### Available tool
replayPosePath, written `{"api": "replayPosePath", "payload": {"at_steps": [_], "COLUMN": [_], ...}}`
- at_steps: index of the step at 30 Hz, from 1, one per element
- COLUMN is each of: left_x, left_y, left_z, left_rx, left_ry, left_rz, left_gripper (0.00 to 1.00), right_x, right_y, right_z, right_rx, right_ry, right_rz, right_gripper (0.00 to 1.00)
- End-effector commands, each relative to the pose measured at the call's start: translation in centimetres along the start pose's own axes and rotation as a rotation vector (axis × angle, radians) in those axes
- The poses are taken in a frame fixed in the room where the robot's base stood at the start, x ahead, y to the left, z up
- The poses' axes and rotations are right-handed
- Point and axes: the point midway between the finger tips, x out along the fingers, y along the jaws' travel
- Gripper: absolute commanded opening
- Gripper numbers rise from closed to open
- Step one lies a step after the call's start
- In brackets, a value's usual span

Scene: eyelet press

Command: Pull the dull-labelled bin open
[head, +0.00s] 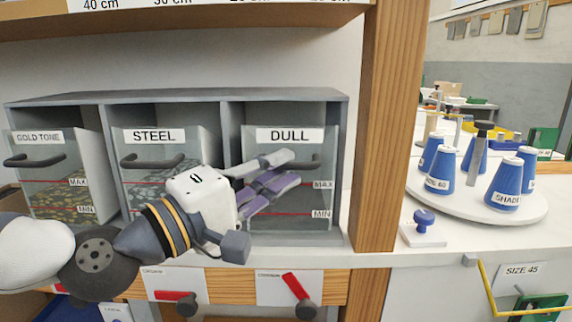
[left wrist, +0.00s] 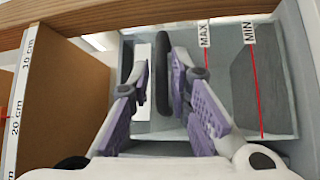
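The bin labelled DULL (head: 270,226) is the rightmost of three clear-fronted bins in the grey cabinet, and it appears pushed in. Its dark bar handle (head: 313,163) sits below the label; in the left wrist view the handle (left wrist: 162,75) stands between my fingers. My left gripper (head: 290,169) reaches in from the left in front of the DULL bin, fingers spread above and below the handle. In the left wrist view the gripper (left wrist: 160,62) is open, with a gap on at least one side of the handle; contact is unclear. My right gripper is not in view.
The STEEL bin (head: 136,191) and GOLD TONE bin (head: 50,190) are to the left. A wooden post (head: 386,130) stands right of the cabinet. A white turntable (head: 525,212) with blue cones and a blue-knobbed stamp (head: 424,222) are farther right. Red-handled levers sit below.

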Motion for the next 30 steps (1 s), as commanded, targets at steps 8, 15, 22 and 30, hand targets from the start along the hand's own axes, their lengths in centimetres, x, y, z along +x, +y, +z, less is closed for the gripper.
{"api": "replayPosePath", "payload": {"at_steps": [8,15,22,30], "left_x": [2.1,2.0,2.0,2.8], "left_y": [-0.1,-0.2,-0.2,-0.6], "left_z": [0.0,0.0,0.0,1.0], "left_rx": [-0.002,-0.002,-0.002,0.020], "left_ry": [0.000,0.000,0.000,-0.002], "left_rz": [-0.003,-0.003,-0.003,0.019], "left_gripper": [0.18,0.00,0.00,0.00], "right_x": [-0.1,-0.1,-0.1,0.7], "right_y": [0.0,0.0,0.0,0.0], "right_z": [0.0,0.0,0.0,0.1], "right_rx": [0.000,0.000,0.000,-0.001], "right_ry": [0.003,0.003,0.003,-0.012], "right_rz": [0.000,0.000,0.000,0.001], "right_gripper": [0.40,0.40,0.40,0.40]}}
